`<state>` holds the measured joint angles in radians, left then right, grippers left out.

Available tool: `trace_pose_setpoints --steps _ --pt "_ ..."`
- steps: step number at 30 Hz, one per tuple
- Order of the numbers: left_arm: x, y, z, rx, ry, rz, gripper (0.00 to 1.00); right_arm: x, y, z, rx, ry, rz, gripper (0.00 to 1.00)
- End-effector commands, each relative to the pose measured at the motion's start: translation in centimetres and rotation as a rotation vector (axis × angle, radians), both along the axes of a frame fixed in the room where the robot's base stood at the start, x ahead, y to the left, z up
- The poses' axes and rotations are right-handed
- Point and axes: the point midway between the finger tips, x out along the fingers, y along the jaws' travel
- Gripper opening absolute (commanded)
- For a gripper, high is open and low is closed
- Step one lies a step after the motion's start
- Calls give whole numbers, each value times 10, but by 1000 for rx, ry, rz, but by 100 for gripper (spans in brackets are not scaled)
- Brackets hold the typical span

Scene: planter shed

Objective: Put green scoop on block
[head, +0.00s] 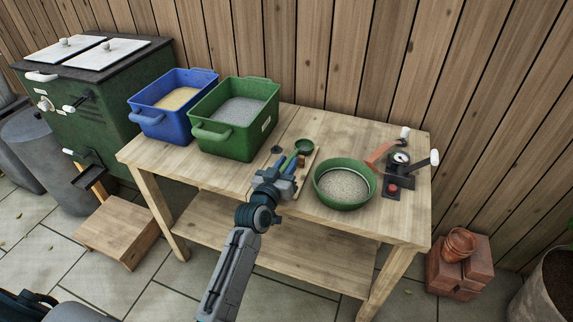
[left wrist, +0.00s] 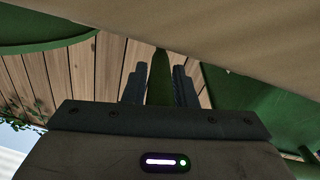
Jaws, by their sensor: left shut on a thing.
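The green scoop (head: 304,146) is over the wooden table, its round cup toward the back and its handle toward me. My left gripper (head: 287,168) is shut on the scoop's handle. In the left wrist view the green handle (left wrist: 160,75) runs between the two dark fingers (left wrist: 160,88). A small brown block (head: 301,160) shows just below the scoop's cup, partly hidden; I cannot tell whether the scoop touches it. A pale board (head: 306,178) lies under this spot, partly covered by my gripper. My right gripper is not in view.
A green bin (head: 204,134) with grey grains stands left of my gripper, beside a blue bin (head: 163,127). A green bowl (head: 343,203) of grains is close on the right. A dark gauge device (head: 396,190) stands beyond it. The front left of the table (head: 200,168) is bare.

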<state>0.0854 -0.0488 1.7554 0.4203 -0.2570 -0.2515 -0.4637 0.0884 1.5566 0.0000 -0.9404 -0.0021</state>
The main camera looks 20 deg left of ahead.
Motion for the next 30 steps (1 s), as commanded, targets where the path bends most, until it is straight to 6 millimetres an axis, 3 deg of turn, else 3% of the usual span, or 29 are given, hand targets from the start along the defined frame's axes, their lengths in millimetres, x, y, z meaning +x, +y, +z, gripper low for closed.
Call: trace_pose_setpoints --steps 3,4,8,17,23,30 --pt "0 0 -3 0 0 0 2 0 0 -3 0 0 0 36" --pt "0 0 -2 0 0 0 27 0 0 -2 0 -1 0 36" --pt "0 0 -2 0 0 0 50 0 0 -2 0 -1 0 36" --pt "0 0 -2 0 0 0 50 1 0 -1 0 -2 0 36" --pt "0 0 -2 0 0 0 50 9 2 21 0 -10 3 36" --pt "-55 6 -7 1 2 1 50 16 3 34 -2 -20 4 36"
